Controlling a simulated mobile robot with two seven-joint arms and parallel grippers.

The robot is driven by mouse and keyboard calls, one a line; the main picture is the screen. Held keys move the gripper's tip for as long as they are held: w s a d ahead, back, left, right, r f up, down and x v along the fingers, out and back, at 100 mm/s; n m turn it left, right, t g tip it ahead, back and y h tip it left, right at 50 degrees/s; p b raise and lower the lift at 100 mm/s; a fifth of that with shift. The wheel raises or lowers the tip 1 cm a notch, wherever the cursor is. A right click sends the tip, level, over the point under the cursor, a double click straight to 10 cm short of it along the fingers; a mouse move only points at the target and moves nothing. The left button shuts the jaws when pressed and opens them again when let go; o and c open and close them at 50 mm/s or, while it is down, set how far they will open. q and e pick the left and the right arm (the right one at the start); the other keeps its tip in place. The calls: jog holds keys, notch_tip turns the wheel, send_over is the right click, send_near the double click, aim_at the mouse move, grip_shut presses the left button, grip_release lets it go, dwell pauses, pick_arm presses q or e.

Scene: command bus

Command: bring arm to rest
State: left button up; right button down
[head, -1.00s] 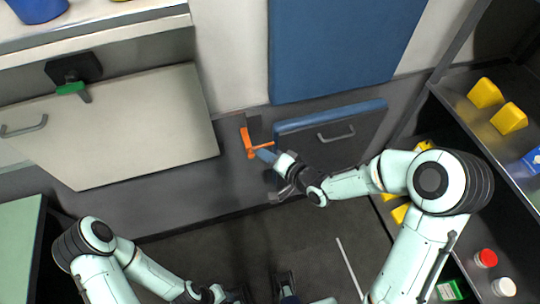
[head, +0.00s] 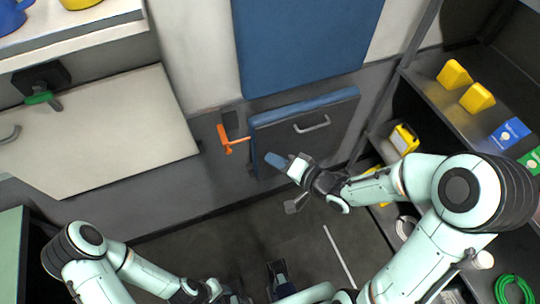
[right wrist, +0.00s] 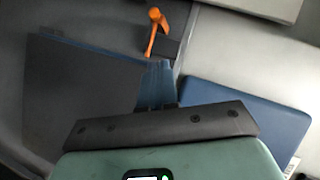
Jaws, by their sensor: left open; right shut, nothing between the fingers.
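My right arm reaches in from the right in the head view. Its gripper (head: 274,160) has blue fingers, shut and empty, in front of the folding seat's dark panel. The shut blue fingers also show in the right wrist view (right wrist: 156,84). An orange lever (head: 230,141) on the wall is to the left of the fingertips, with a gap between. In the right wrist view the lever (right wrist: 155,32) is beyond the fingertips. My left arm is folded low at the left; its gripper (head: 236,297) is open at the bottom edge, mostly cut off.
The blue-edged folding panel (head: 343,125) with a handle hangs by my right gripper. A large cream panel (head: 110,130) is at the left. Dark shelves (head: 440,90) with yellow blocks (head: 478,98) stand close to my right arm. The dark floor (head: 220,240) between the arms is mostly clear.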

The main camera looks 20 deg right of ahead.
jog(key=shift+f, duration=0.1)
dwell(0.4)
jog(key=s+f+g+h+p, duration=0.1)
jog(key=s+f+g+h, duration=0.15)
jog(key=f, duration=0.65)
jog(key=s+f+g+h+p, duration=0.1)
jog(key=s+f+g, duration=0.25)
jog(key=f, duration=0.55)
pick_arm(q)
jog(key=r, duration=0.1)
jog(key=w+r+p, duration=0.1)
jog(key=r, duration=0.1)
jog(key=w+r+p, duration=0.1)
jog(key=shift+r, duration=0.2)
pick_arm(e)
jog(key=s+a+f+n+g, duration=0.1)
jog(key=s+f+n+g, duration=0.1)
jog(key=s+f, duration=0.3)
jog(key=s+a+f+n+g, duration=0.1)
jog(key=s+f+g, duration=0.4)
jog(key=s, duration=0.6)
jog(key=shift+a+f+n, duration=0.35)
jog(key=shift+f+n, duration=0.15)
jog(key=shift+f, duration=0.2)
